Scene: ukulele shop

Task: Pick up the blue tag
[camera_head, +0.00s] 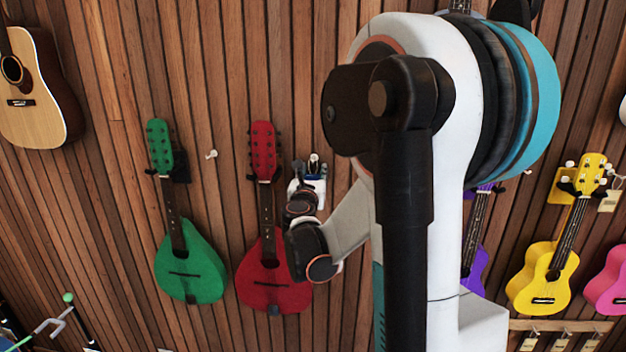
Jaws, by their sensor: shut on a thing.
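My gripper (301,186) is at the end of my arm, in front of the wood wall and just right of the red mandolin's neck. It is small and dark in this view, and its fingers are hard to make out. It is shut on the blue tag (318,184), a small blue and white patch at its right side. The exact grip on the tag is too small to see.
A red mandolin (272,285) hangs behind my wrist, with a green one (190,268) to its left. Purple (474,262), yellow (546,270) and pink (609,284) ukuleles hang at right. An acoustic guitar (45,100) hangs upper left. A bare peg (211,154) sticks out between the mandolins.

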